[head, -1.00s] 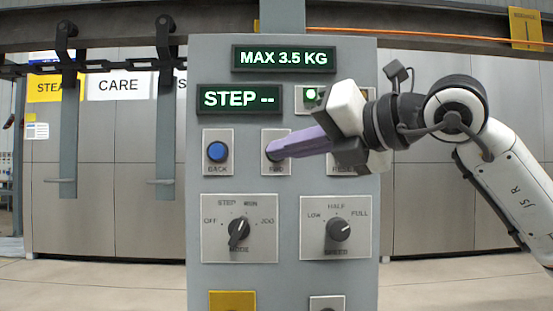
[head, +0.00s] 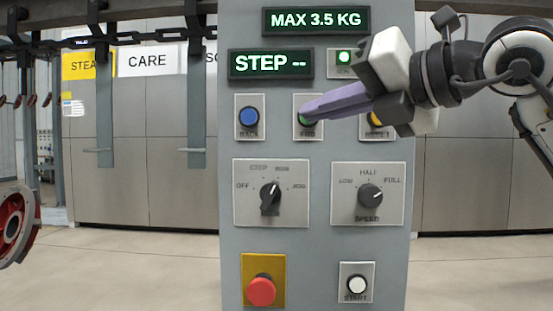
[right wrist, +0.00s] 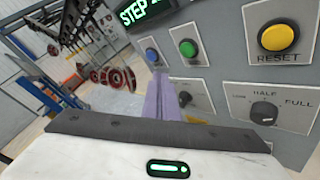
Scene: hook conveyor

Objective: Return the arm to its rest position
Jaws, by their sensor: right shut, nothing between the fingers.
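My right gripper (head: 305,114) reaches in from the right in the head view, its purple fingers shut and empty. Its tips overlap the green FWD button (head: 301,122) on the grey control panel (head: 315,226). In the right wrist view the fingers (right wrist: 160,84) point at the panel, and the green button (right wrist: 188,48) shows up and right of the tips with a visible gap in the picture. I cannot tell the exact distance. My right arm's white and black links run off the right edge. My left gripper is not in view.
The panel also carries a blue BACK button (head: 249,117), a mode knob (head: 270,198), a speed knob (head: 370,196), a red stop button (head: 261,291) and a white START button (head: 357,285). A red wheel (head: 14,226) shows at the left edge. The yellow RESET button is partly hidden by my gripper.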

